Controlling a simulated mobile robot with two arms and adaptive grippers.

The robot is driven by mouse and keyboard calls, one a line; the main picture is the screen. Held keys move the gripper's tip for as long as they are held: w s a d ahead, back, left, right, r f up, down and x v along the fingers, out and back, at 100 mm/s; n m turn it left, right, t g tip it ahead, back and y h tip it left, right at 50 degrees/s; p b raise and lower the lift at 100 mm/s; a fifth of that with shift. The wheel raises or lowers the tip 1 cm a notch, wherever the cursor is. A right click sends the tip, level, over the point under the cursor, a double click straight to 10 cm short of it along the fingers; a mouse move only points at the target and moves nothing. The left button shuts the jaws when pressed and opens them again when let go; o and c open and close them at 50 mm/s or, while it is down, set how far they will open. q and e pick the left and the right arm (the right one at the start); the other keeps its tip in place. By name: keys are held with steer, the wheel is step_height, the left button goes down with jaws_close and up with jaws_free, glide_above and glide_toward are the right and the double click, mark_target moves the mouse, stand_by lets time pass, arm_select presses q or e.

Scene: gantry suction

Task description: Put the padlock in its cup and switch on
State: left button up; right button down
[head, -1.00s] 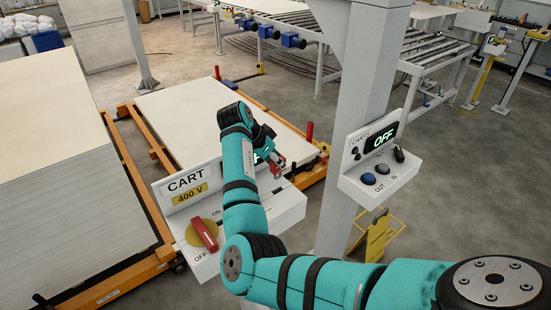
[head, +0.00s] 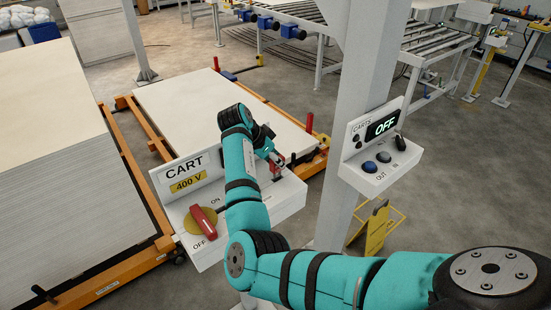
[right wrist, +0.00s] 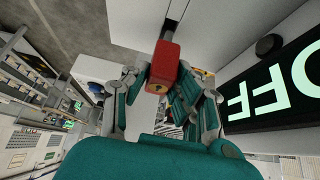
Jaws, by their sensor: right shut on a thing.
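The red padlock (right wrist: 164,68) is between the fingers of my right gripper (right wrist: 163,92), which is shut on it. In the right wrist view its dark shackle shows beyond the red body. In the head view my right gripper (head: 270,157) holds the padlock (head: 277,171) at the right end of the CART 400 V box (head: 289,198). I cannot tell whether it touches the box. A red switch handle (head: 204,221) on a yellow disc points toward the OFF label; ON is marked above right. My arm hides the middle of the box. I cannot make out the cup. My left gripper is out of view.
A CARTS panel (head: 374,180) with a lit OFF display, buttons and a black lever is on the grey post (head: 357,90) to the right. Behind the box stand an orange-framed cart with a white sheet (head: 200,105) and a tall sheet stack (head: 70,170).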

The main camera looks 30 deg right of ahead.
steer(key=shift+f+b, duration=0.85)
steer(key=shift+f, duration=0.95)
steer(key=c, duration=1)
jaws_free()
steer(key=shift+r, duration=0.1)
step_height(320, 180, up, 10)
